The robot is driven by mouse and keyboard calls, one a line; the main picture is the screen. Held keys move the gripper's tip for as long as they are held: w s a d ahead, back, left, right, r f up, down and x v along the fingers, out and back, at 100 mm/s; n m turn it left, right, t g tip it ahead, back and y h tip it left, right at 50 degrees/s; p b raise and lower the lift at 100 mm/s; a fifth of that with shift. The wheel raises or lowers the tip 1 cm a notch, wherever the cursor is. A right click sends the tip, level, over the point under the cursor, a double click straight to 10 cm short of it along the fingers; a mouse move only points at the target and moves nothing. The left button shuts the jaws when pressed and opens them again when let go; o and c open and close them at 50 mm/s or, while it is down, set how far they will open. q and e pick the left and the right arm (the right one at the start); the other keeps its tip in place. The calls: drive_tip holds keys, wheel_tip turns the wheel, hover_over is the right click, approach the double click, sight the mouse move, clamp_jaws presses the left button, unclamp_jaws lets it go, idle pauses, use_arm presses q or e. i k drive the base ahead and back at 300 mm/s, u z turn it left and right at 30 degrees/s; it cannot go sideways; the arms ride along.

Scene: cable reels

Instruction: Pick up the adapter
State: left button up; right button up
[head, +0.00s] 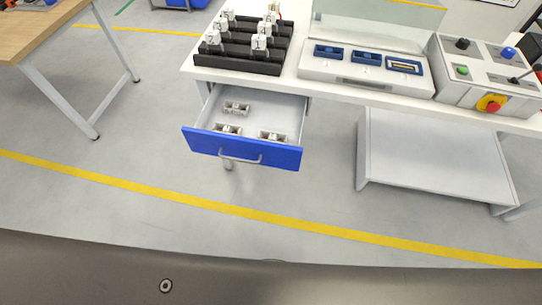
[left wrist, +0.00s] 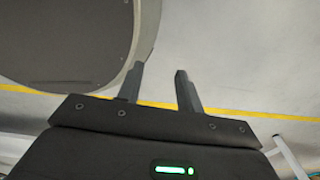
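Three small grey-white blocks, which look like adapters, lie in the open blue-fronted drawer (head: 242,151). One block (head: 236,108) is at the back, one (head: 228,129) at the front left and one (head: 272,137) at the front right. I cannot tell which one the task means. My left gripper (left wrist: 160,70) shows in the left wrist view with its fingers apart and nothing between them, over bare floor. Neither gripper shows in the head view.
A black rack (head: 232,66) with several white pieces stands on the white table above the drawer. To its right are a fixture with blue sockets (head: 367,58) and a control box (head: 458,88) with buttons. A wooden table (head: 40,28) is at the left. The floor before the drawer is clear.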

sight(265, 134)
drive_tip(key=k, duration=0.1)
drive_tip(key=z, duration=1.6)
drive_tip(key=i, duration=2.1)
drive_tip(key=u, duration=2.5)
